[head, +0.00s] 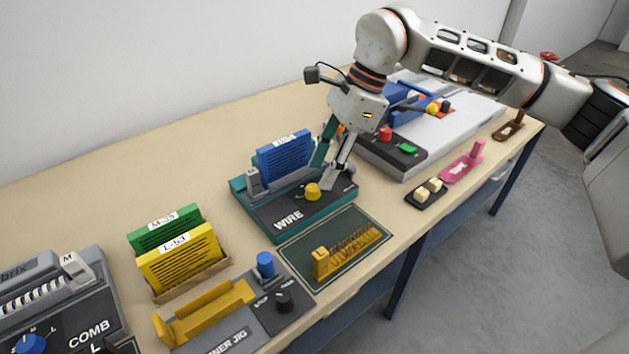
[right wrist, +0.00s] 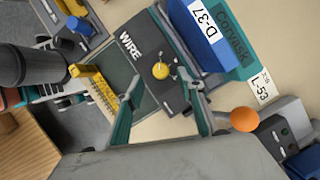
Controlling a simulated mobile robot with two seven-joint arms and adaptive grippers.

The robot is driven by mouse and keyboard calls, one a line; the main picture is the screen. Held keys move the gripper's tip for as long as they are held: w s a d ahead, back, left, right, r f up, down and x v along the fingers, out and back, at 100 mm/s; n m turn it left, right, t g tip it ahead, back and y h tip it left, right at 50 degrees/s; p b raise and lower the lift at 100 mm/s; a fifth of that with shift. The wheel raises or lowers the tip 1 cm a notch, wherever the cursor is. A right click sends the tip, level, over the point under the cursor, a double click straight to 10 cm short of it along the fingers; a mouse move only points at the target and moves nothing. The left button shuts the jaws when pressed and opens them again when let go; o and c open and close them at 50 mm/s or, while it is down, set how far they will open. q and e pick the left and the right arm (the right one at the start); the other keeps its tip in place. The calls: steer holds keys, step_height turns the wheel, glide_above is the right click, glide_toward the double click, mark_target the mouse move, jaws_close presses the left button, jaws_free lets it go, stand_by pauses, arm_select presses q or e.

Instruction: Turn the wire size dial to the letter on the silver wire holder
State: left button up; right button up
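The teal and dark grey WIRE machine (head: 287,213) stands mid-table with a yellow dial (head: 312,192) on its front. The dial also shows in the right wrist view (right wrist: 160,71); its setting is too small to read. A blue book labelled D-37 (right wrist: 197,22) stands upright in the machine. My right gripper (head: 332,163) is over the machine, just behind and right of the dial in the head view. Its fingers are apart and empty in the right wrist view (right wrist: 160,97), with the dial showing beyond them. I cannot make out a silver wire holder. My left gripper is not in view.
A dark green mat (head: 290,262) with a yellow lettered piece (head: 345,250) lies in front. Green (head: 165,228) and yellow (head: 180,260) books, a COMB machine (head: 85,310) and a corner jig (head: 255,325) stand left. A pink holder (head: 462,165) is right. The table's back left is clear.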

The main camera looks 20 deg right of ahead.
mark_target(313, 187)
steer(key=x, duration=0.3)
steer(key=shift+a+f, duration=0.15)
steer(key=shift+f, duration=0.15)
steer(key=shift+a+f, duration=0.15)
steer(key=shift+f, duration=0.1)
steer(key=shift+c, duration=0.5)
jaws_close()
